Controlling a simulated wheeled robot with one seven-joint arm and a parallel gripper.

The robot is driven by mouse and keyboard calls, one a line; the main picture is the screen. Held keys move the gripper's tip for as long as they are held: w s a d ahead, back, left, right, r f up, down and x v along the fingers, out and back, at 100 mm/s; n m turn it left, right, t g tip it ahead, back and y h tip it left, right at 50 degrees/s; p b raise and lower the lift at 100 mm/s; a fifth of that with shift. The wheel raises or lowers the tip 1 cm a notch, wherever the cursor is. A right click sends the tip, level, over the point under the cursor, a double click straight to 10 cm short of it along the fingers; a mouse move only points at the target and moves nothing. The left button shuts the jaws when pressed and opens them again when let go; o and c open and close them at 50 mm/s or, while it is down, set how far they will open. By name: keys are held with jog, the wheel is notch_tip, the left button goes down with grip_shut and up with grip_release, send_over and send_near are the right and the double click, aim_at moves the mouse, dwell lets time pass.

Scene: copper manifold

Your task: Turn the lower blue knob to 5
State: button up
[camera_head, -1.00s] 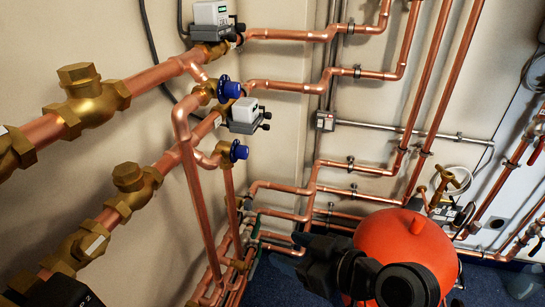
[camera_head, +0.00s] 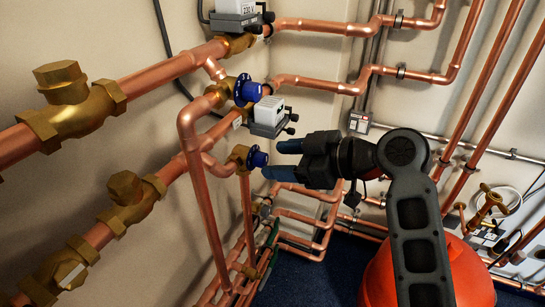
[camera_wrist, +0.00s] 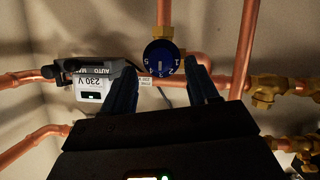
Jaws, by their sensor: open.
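The lower blue knob (camera_head: 257,158) sits on a brass fitting on a vertical copper pipe. The upper blue knob (camera_head: 247,91) is above it. My gripper (camera_head: 271,160) is to the right of the lower knob, its two open fingers pointing left towards it. In the wrist view a blue dial (camera_wrist: 161,58), which looks like the lower knob, lies between the fingertips of my gripper (camera_wrist: 159,66), with gaps on both sides. White digits show on its face, but the set value is too small to read surely. I see no contact.
A grey-white actuator box (camera_head: 270,116) stands just above the lower knob; its 230 V label (camera_wrist: 89,82) shows upside down in the wrist view. Copper pipes (camera_head: 208,212) run close by. A red tank (camera_head: 455,275) stands below my arm.

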aim_at(260, 159)
jog(key=shift+x, duration=1.45)
jog(key=shift+c, duration=0.2)
jog(key=shift+s, duration=0.1)
jog(key=c, duration=1)
